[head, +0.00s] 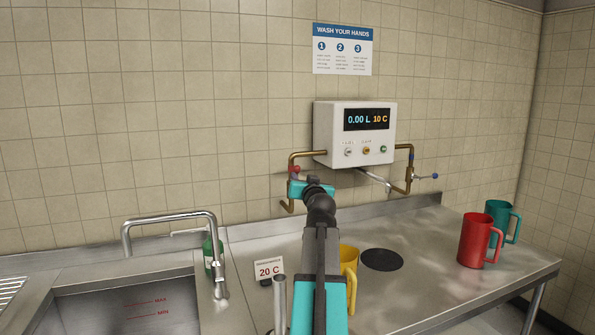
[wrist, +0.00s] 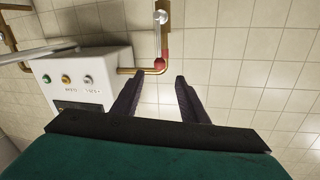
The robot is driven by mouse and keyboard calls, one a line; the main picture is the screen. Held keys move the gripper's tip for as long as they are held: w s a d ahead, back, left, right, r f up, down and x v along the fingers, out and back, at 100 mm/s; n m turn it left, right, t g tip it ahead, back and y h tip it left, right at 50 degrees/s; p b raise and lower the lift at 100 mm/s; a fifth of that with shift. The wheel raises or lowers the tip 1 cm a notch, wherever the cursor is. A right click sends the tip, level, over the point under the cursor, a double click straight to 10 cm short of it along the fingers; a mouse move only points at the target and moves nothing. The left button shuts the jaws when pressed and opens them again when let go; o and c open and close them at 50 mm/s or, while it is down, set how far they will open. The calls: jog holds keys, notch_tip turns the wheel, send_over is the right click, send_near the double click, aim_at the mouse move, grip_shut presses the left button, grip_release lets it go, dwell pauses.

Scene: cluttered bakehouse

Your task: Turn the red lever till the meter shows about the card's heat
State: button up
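The red lever (head: 295,170) sits on the brass pipe left of the meter box. It also shows in the wrist view (wrist: 162,56), just beyond my fingertips and roughly between them in the picture. My gripper (wrist: 160,78) is open, with nothing between its two fingers; I see no contact with the lever. In the head view, my gripper (head: 312,188) is just right of and below the lever, its fingertips hidden. The meter (head: 366,119) on the white box reads 0.00 L and 10 C. The card (head: 269,270) on the counter shows 20 C.
A blue lever (head: 434,176) is on the right pipe. The sink (head: 75,300) with its tap is at left. A yellow mug (head: 349,268) stands partly behind my arm. Red (head: 474,242) and teal (head: 507,219) mugs stand at right; a black disc (head: 381,260) lies on the counter.

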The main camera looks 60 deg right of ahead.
aim_at(297, 170)
jog(key=shift+p+x, duration=1.4)
jog(key=shift+x, duration=4.9)
jog(key=shift+a, duration=0.1)
grip_shut()
